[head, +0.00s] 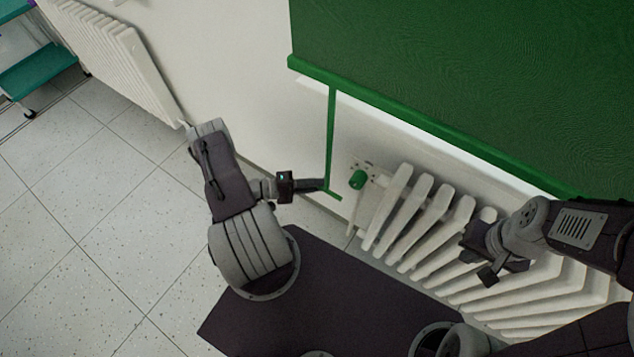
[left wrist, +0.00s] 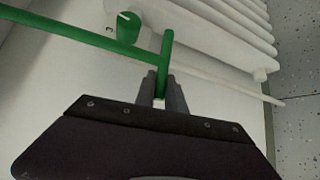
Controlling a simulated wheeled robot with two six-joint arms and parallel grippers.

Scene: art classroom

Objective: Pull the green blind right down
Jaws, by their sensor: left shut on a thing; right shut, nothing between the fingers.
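The green blind (head: 480,80) hangs at the upper right in the head view, with a thick green bottom bar (head: 420,121). A thin green pull rod (head: 331,130) hangs from near the left end of that bar and ends in a short crosspiece (left wrist: 167,50). My left gripper (head: 325,185) is shut on the crosspiece at the rod's lower end; the left wrist view shows it between the fingers (left wrist: 160,92). My right gripper (head: 478,258) is shut and empty, in front of the radiator, below the blind.
A white radiator (head: 430,215) stands below the blind, with a green valve knob (head: 357,179) at its left end, close to my left gripper. Another radiator (head: 115,55) and a teal trolley (head: 38,70) are at the upper left. Tiled floor (head: 80,240) at the left is clear.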

